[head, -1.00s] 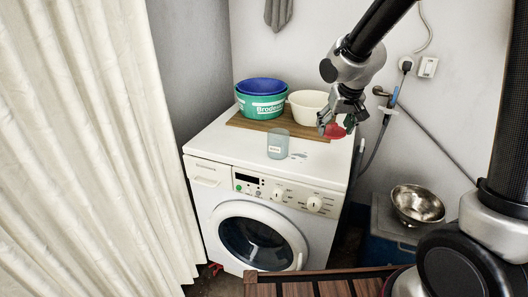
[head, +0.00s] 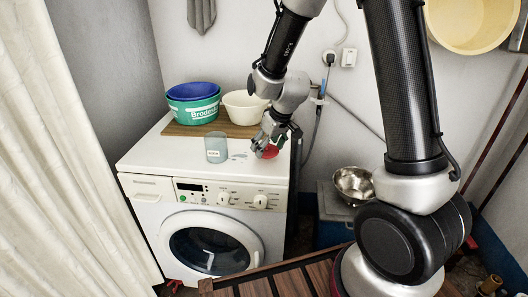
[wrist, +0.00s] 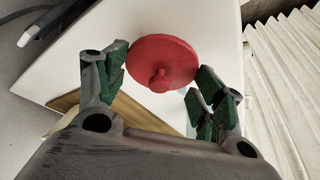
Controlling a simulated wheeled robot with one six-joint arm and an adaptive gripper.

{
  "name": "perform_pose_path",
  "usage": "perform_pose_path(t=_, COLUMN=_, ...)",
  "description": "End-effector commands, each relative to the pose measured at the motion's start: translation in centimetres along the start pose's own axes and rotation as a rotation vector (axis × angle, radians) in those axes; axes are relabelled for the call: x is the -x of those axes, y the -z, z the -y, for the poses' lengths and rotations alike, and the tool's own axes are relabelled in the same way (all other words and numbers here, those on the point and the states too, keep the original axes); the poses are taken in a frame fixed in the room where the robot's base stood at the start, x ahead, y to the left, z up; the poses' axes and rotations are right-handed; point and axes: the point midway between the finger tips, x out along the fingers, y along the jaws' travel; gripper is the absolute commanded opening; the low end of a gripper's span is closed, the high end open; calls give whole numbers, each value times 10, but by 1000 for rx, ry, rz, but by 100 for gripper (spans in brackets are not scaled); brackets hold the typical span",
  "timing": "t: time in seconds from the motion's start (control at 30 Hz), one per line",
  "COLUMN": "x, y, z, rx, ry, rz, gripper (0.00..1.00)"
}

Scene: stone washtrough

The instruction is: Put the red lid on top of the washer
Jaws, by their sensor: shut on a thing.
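The red lid (head: 271,152) is a round disc with a small knob, seen at the right part of the washer's top. My gripper (head: 268,141) is shut on it. In the wrist view the lid (wrist: 165,52) sits between the green-padded fingers, its knob facing the camera. The white washer (head: 150,150) stands against the back wall, with its round door facing front. Its white top is behind the lid in the wrist view. I cannot tell whether the lid touches the top or hangs just above it.
A blue-grey cup (head: 216,150) stands on the washer left of my gripper. A wooden board (head: 190,130) behind holds a green tub (head: 193,110) with a blue bowl, and a cream bowl (head: 245,107). A metal bowl (head: 352,184) stands right of the washer. The washer's front left top is clear.

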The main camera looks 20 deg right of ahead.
Motion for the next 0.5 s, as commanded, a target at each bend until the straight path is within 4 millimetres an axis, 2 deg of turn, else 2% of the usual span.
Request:
perform_pose_path(t=0.03, x=-9, y=-4, z=0, rx=-2, ry=1, rz=5, gripper=52)
perform_pose_path(t=0.17, x=-22, y=-9, z=0, rx=-1, ry=0, rz=2, gripper=52)
perform_pose_path(t=0.5, x=-24, y=-10, z=0, rx=0, ry=0, rz=1, gripper=52)
